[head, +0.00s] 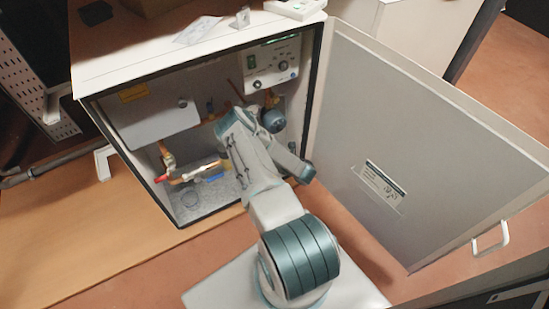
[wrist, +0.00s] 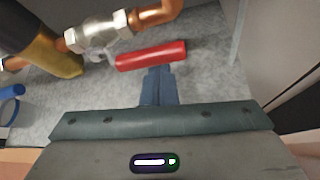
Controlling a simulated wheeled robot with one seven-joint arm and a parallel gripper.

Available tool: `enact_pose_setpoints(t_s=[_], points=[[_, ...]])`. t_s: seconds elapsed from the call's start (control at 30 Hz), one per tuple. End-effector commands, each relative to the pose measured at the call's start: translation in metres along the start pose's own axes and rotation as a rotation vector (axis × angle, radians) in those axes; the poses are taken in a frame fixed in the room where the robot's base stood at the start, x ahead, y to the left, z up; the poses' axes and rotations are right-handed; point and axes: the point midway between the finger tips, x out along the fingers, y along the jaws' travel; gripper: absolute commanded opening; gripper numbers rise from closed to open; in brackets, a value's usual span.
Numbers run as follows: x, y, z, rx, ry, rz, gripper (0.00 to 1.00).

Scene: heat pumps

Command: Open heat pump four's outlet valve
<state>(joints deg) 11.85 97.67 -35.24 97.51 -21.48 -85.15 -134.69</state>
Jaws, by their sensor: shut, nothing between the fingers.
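A red valve handle (wrist: 150,55) shows in the wrist view, lying beside a silver valve body (wrist: 97,34) on a copper pipe (wrist: 155,12). The handle runs roughly along the pipe's direction. My gripper (wrist: 160,70) is shut and empty, its fingertips just below the handle's middle; I cannot tell whether they touch it. In the head view my arm reaches into the open heat pump cabinet (head: 190,50), and the fingers are hidden. A red part (head: 162,179) shows at the left inside; I cannot tell whether it is the same handle.
The cabinet door (head: 400,140) stands wide open on the right. A control panel (head: 272,65) and a grey box (head: 155,118) are inside the cabinet. In the wrist view a dark cylinder with a yellow end (wrist: 65,62) and a blue part (wrist: 12,91) lie left of the fingers.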

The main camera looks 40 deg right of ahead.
Motion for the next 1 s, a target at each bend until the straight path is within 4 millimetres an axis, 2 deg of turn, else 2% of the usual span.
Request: enact_pose_setpoints(t_s=[0.1,0.23,0.5,0.53,0.57,0.8,1.0], points=[[0.001,0.000,0.003,-0.002,-0.007,0.002,0.00],[0.004,-0.001,-0.004,-0.001,-0.006,0.001,0.00],[0.018,-0.009,-0.041,-0.001,0.000,0.000,0.00],[0.015,-0.009,-0.040,-0.001,0.000,-0.001,0.00],[0.002,-0.007,-0.033,0.000,0.001,-0.002,0.00],[-0.049,-0.001,-0.033,0.000,0.002,-0.002,0.00],[-0.077,0.002,-0.035,0.001,0.002,-0.001,0.00]])
